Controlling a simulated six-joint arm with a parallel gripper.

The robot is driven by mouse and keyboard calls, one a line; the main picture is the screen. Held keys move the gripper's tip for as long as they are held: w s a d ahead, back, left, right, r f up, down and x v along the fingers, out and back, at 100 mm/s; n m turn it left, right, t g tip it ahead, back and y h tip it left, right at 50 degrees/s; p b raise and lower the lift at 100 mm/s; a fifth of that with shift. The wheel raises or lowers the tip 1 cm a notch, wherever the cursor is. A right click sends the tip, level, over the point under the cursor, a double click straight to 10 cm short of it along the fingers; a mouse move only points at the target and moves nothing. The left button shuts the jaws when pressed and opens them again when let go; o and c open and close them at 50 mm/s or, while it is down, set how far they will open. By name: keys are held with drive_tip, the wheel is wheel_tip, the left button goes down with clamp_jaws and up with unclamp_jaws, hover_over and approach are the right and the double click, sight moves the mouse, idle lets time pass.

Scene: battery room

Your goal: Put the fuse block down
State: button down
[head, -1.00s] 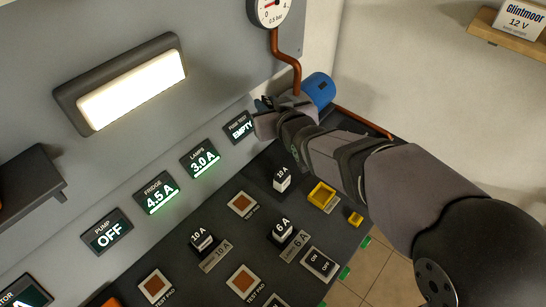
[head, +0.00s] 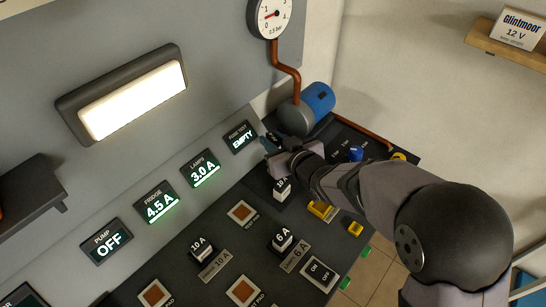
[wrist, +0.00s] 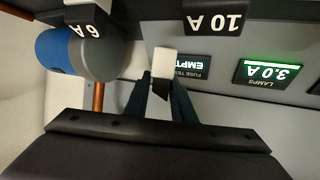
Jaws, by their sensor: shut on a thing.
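My gripper (head: 268,147) is over the back of the dark panel, just below the FUSE TEST display (head: 240,137), which reads EMPTY. In the wrist view my gripper (wrist: 159,85) has its two dark blue fingers shut on a small white and black fuse block (wrist: 165,58). In the head view the held block is largely hidden by the gripper. Whether it touches the panel I cannot tell. A 10 A block (head: 282,189) stands just below the gripper, partly covered by it. Another 10 A block (head: 200,247) and a 6 A block (head: 282,241) stand further forward.
A blue and grey pump (head: 308,108) with a copper pipe (head: 287,68) stands behind the gripper. A brown test pad (head: 241,212) lies bare.

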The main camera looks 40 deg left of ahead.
drive_tip(key=shift+f+p, duration=0.3)
drive_tip(key=shift+f, duration=2.65)
drive_tip(key=shift+f, duration=0.1)
drive_tip(key=shift+s+d+f+b, duration=0.15)
drive_tip(key=shift+d+f+b, duration=0.05)
drive_tip(key=shift+f+b, duration=0.45)
drive_tip(key=c, duration=1.5)
unclamp_jaws()
drive_tip(key=shift+d+f, duration=0.1)
drive_tip(key=shift+f, duration=0.1)
drive_tip(key=shift+r+p, duration=0.75)
drive_tip(key=shift+p, duration=0.05)
drive_tip(key=b+v, duration=0.2)
drive_tip(key=v, duration=0.9)
drive_tip(key=shift+s+d+r, duration=0.1)
drive_tip(key=shift+d+r, duration=0.05)
drive_tip(key=shift+r, duration=0.15)
